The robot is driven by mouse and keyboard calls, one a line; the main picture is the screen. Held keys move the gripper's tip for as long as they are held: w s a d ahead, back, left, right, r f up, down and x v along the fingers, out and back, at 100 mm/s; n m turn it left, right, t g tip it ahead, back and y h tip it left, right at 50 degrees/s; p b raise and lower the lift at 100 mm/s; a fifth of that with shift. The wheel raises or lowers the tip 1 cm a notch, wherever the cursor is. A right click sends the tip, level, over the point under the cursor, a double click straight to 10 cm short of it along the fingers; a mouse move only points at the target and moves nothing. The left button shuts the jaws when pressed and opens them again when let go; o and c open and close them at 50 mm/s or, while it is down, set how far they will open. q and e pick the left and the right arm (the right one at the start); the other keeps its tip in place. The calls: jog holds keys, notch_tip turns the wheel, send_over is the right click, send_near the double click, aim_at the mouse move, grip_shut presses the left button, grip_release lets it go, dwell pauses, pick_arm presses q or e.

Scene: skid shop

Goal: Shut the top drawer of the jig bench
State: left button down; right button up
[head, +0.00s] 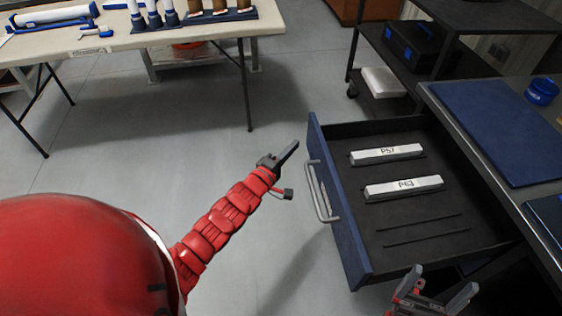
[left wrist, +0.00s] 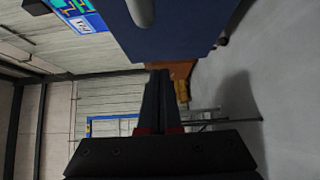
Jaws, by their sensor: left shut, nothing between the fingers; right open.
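The top drawer (head: 341,213) of the jig bench (head: 483,110) stands pulled out, its blue front facing left with a grey bar handle (head: 320,191). Inside lie two pale bars marked P57 (head: 386,154) and P63 (head: 404,188), beside empty slots. My left gripper (head: 293,147) is shut and empty, just left of the drawer front near its far end, apart from it in the head view. In the left wrist view its closed fingers (left wrist: 160,95) show below the blue drawer front (left wrist: 170,35). My right gripper (head: 440,292) is open at the bottom, by the drawer's near side.
A blue mat (head: 497,131) and a blue cup (head: 542,91) are on the bench top. A dark shelf cart (head: 400,62) stands behind the drawer. The floor left of the drawer is clear.

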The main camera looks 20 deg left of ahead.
aim_at(312, 139)
pick_arm(q)
jog(key=shift+w+d, duration=0.5)
jog(key=shift+d, duration=0.3)
jog(key=shift+w+d, duration=0.5)
jog(key=shift+d, duration=0.3)
